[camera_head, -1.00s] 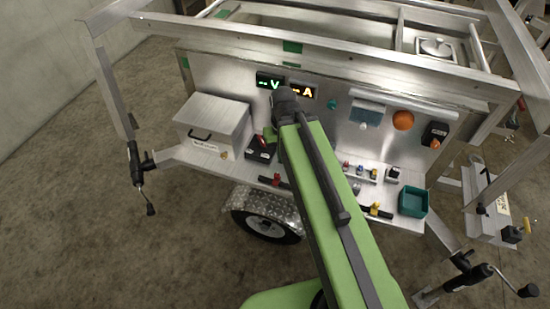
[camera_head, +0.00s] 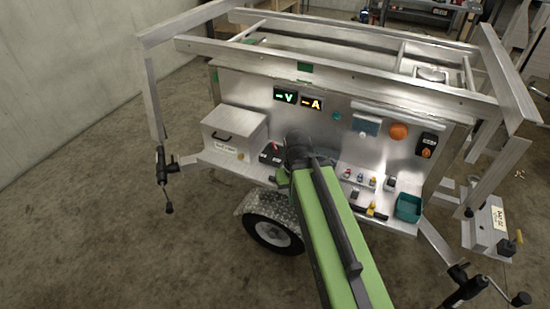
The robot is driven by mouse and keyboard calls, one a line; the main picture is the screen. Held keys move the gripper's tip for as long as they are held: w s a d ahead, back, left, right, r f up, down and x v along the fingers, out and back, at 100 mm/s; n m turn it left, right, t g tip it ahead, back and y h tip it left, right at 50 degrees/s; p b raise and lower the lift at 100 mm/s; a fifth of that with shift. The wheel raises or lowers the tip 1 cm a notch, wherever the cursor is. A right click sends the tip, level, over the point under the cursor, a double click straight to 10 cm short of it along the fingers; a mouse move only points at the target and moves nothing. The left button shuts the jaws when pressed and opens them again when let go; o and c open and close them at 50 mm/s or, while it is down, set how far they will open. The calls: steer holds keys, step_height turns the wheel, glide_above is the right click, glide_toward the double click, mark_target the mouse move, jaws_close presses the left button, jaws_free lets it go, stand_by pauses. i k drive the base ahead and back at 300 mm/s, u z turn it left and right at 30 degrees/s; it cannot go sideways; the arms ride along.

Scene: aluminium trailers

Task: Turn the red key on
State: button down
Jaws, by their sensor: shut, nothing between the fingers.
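My green arm reaches from the bottom of the view up to the trailer's shelf. Its dark end, with my gripper (camera_head: 298,145), is over the shelf in front of the panel; the fingers are small and mostly hidden, and it is shut and empty. A small red part (camera_head: 275,146) stands on a black box (camera_head: 270,157) just left of my gripper; I cannot tell whether it is the red key. A small red-topped piece (camera_head: 347,173) stands right of my arm in a row of small parts. The shelf's front edge below my gripper is partly hidden by my arm.
A grey metal box (camera_head: 233,135) is at the shelf's left. A yellow-handled black part (camera_head: 372,209) and a teal bin (camera_head: 408,207) are at the right. The panel carries two lit displays (camera_head: 298,100) and an orange dome (camera_head: 398,131). Metal frame bars (camera_head: 400,92) cross above.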

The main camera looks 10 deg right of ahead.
mark_target(275, 150)
steer(key=u, duration=0.05)
steer(key=i, duration=0.9)
steer(key=z, duration=0.65)
steer(key=k, duration=0.85)
steer(key=u, duration=0.4)
steer(key=i, duration=1)
